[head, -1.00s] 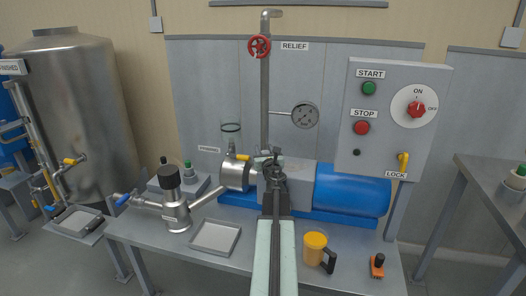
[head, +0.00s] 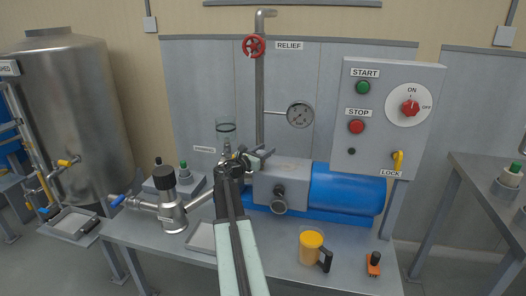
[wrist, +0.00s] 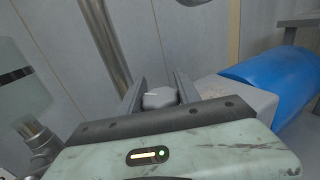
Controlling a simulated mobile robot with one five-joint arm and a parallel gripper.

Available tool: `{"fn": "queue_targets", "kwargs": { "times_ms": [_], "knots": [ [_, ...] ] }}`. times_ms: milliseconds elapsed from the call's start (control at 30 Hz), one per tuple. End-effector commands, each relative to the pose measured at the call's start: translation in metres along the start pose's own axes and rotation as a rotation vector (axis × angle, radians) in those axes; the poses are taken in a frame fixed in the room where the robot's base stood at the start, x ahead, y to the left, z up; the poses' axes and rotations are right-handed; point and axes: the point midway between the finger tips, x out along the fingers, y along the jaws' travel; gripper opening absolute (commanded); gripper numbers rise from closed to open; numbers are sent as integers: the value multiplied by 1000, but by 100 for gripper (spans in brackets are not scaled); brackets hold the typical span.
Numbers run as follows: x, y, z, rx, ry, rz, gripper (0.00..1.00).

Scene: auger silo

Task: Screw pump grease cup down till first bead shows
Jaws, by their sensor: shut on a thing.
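The pump is a grey housing (head: 285,180) joined to a blue motor (head: 348,190) on the bench. My gripper (head: 250,155) is at the left end of the housing, in front of its upper part. In the wrist view my gripper (wrist: 160,88) has its two fingers on either side of a pale grey rounded cap (wrist: 160,98), which I take to be the grease cup, and is shut on it. In the head view the gripper and arm hide the cup. No bead of grease can be made out.
A clear sight glass (head: 226,131) stands just behind my gripper, and a vertical pipe (head: 259,90) rises behind. A yellow mug (head: 311,245), an orange-and-black item (head: 374,264) and a tray (head: 203,237) are on the bench. The control box (head: 385,120) is right.

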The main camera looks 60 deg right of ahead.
Motion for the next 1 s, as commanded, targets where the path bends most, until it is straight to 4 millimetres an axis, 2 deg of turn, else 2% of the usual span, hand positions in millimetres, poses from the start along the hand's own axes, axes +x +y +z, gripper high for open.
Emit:
{"fn": "queue_targets", "kwargs": {
  "times_ms": [200,500,1000],
  "knots": [
    [1,-1,0,0,0,-179,0],
    [0,-8,0,0,0,-349,0],
    [-2,-12,0,0,0,-423,0]
  ]
}}
